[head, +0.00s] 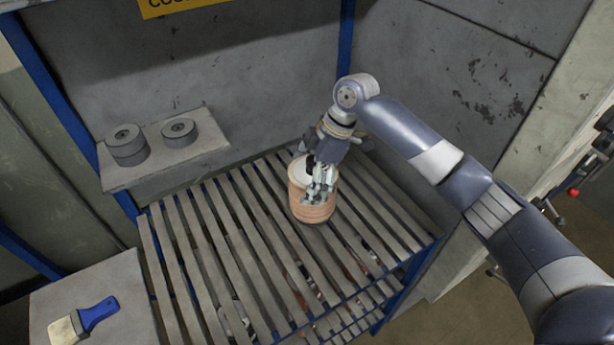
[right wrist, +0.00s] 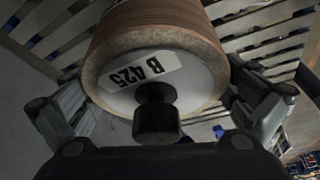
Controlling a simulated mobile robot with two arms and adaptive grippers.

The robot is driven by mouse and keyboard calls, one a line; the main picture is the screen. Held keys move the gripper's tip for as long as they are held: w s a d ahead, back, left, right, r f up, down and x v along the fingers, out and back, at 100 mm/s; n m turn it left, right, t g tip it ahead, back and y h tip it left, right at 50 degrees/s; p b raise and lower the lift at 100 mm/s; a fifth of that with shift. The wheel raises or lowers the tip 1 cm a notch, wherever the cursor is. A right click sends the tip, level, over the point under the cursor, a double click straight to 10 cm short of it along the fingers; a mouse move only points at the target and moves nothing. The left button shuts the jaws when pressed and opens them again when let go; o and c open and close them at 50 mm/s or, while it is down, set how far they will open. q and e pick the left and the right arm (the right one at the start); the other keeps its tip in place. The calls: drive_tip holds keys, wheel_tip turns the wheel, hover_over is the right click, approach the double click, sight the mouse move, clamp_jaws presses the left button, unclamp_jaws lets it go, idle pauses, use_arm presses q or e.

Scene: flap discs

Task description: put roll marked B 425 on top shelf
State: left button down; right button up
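The brown roll (head: 311,205) with a pale end face stands on the slatted shelf (head: 205,250), right of its middle. In the right wrist view the label B 425 reads upside down on the end face of the roll (right wrist: 115,85), and a black knob sticks out at its centre. My left gripper is not in view.
A grey ledge (head: 205,158) at the left holds two grey discs (head: 128,145) (head: 179,132). A blue-handled brush (head: 88,318) lies on a grey block (head: 120,280) at the front left. Blue posts (head: 347,40) frame the rack. The left slats are clear.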

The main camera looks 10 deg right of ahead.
drive_tip(key=shift+w+d+r, duration=0.1)
drive_tip(key=shift+d+r, duration=0.1)
drive_tip(key=shift+r, duration=0.25)
drive_tip(key=b+v, duration=0.3)
drive_tip(key=v, duration=0.8)
drive_tip(key=shift+f, duration=0.1)
